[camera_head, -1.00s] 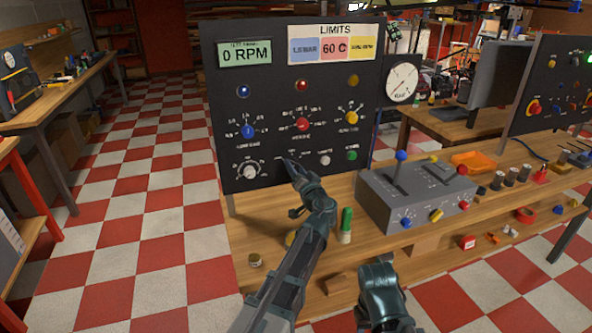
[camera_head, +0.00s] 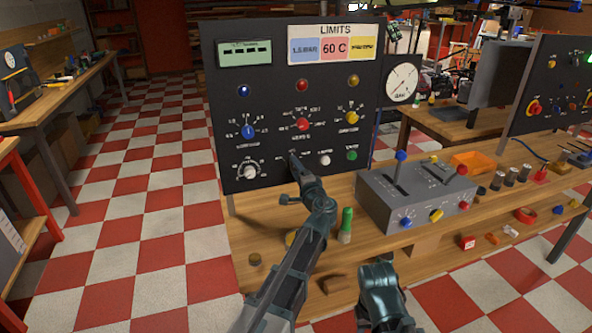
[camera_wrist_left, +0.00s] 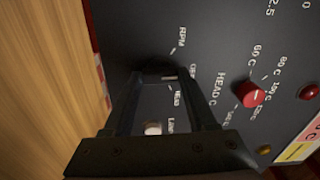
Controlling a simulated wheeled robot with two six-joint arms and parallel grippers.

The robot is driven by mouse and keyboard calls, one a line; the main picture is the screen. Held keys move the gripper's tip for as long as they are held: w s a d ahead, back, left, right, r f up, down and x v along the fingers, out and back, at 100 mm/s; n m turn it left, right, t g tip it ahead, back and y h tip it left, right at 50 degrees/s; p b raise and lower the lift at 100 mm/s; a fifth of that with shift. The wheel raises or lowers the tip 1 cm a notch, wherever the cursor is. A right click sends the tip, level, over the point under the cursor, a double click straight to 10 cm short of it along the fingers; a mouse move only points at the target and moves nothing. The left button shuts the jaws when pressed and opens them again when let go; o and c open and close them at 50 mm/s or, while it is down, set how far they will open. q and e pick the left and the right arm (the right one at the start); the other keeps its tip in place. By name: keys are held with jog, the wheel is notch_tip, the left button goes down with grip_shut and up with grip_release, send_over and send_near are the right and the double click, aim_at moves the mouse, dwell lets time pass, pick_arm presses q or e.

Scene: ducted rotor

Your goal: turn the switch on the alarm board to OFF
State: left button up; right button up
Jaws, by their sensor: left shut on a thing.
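My left gripper (camera_head: 294,158) is at the lower middle of the dark panel (camera_head: 228,110) with the LIMITS sign. In the left wrist view its fingers (camera_wrist_left: 162,75) are shut on a dark knob (camera_wrist_left: 158,64) with small labels around it, RPM and HEAD among them. The gripper mostly hides the knob in the head view. No label shows which panel is the alarm board. A second dark panel (camera_head: 517,118) at the right edge has a red switch on a yellow plate (camera_head: 534,107). My right arm shows low in the head view, its fingers not visible.
A grey lever box (camera_head: 430,208) stands on the wooden bench right of my left arm. A green-capped tube (camera_head: 346,225) is close beside that arm. A red knob (camera_wrist_left: 250,93) and white button (camera_wrist_left: 152,128) are near the fingers.

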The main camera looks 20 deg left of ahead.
pick_arm(q)
jog(key=shift+m, duration=0.6)
jog(key=o, duration=1.4)
jog(key=shift+c, duration=0.2)
jog(key=v, duration=1.4)
